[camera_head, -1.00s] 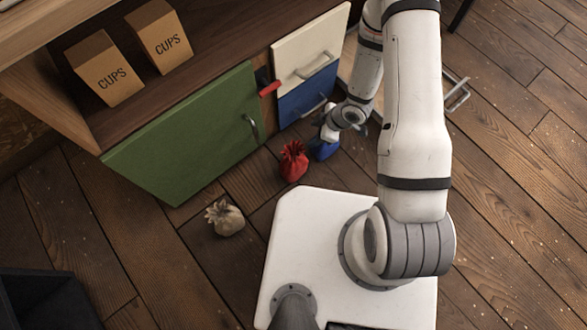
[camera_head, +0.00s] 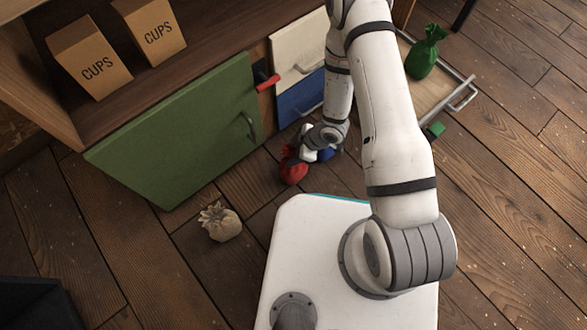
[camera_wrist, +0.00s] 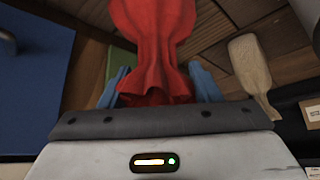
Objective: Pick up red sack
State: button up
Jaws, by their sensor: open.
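The red sack (camera_head: 292,172) stands on the wooden floor in front of the cabinet, partly covered by my gripper in the head view. My gripper (camera_head: 299,152) is at the sack's top. In the wrist view the red sack (camera_wrist: 153,35) fills the upper middle, with its gathered neck and ruffled top close to the palm. The blue fingers of my gripper (camera_wrist: 162,82) are open, one on each side of the ruffled top. Whether either finger touches the cloth is not clear.
A blue thing (camera_head: 327,153) is close to my gripper's right. The green door (camera_head: 180,140) has a red handle (camera_head: 268,83) nearby. An open drawer (camera_head: 430,92) holds a green sack (camera_head: 427,52). Cup boxes (camera_head: 90,65) stand on the shelf.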

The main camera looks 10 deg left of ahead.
jog(key=shift+c, duration=0.5)
grip_shut()
jog(key=shift+r, duration=0.1)
dwell(0.8)
